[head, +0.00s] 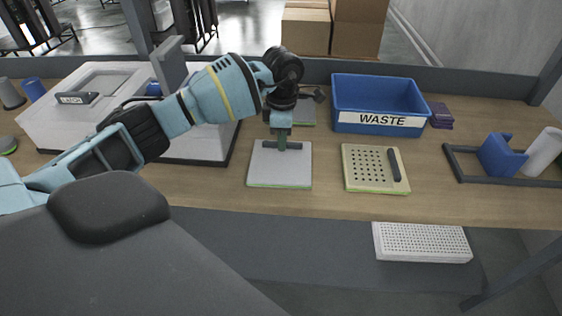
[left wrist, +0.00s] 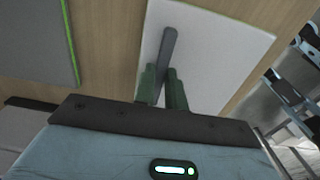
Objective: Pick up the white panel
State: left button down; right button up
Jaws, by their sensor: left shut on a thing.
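The white panel (head: 279,172) is a flat square plate with a thin green edge and a dark grey bar handle (head: 299,146) across it. It lies at the front middle of the wooden bench. My left gripper (head: 282,143) comes down over the panel and is shut on its handle. In the left wrist view the green fingers (left wrist: 163,88) stand on both sides of the handle (left wrist: 168,45), with the panel (left wrist: 215,50) beyond. I cannot tell whether the panel touches the bench. My right gripper is not in view.
A cream perforated plate (head: 362,180) lies right of the panel. Behind stand a blue WASTE bin (head: 376,95) and a partly hidden grey panel (head: 305,112). A white machine (head: 62,125) is at left. A dark frame (head: 465,172) with a blue holder (head: 498,156) is at right.

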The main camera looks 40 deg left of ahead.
pick_arm(q)
jog(key=shift+r, duration=0.2)
jog(key=shift+r, duration=0.25)
jog(key=r, duration=0.2)
jog(key=shift+s+d+r, duration=0.25)
jog(key=shift+s+r, duration=0.1)
jog(key=s+d+r, duration=0.1)
jog(key=s+d, duration=0.7)
jog(key=s, duration=0.4)
jog(key=shift+s+r+b, duration=0.2)
jog(key=shift+s+b, duration=0.1)
jog(key=shift+s, duration=0.1)
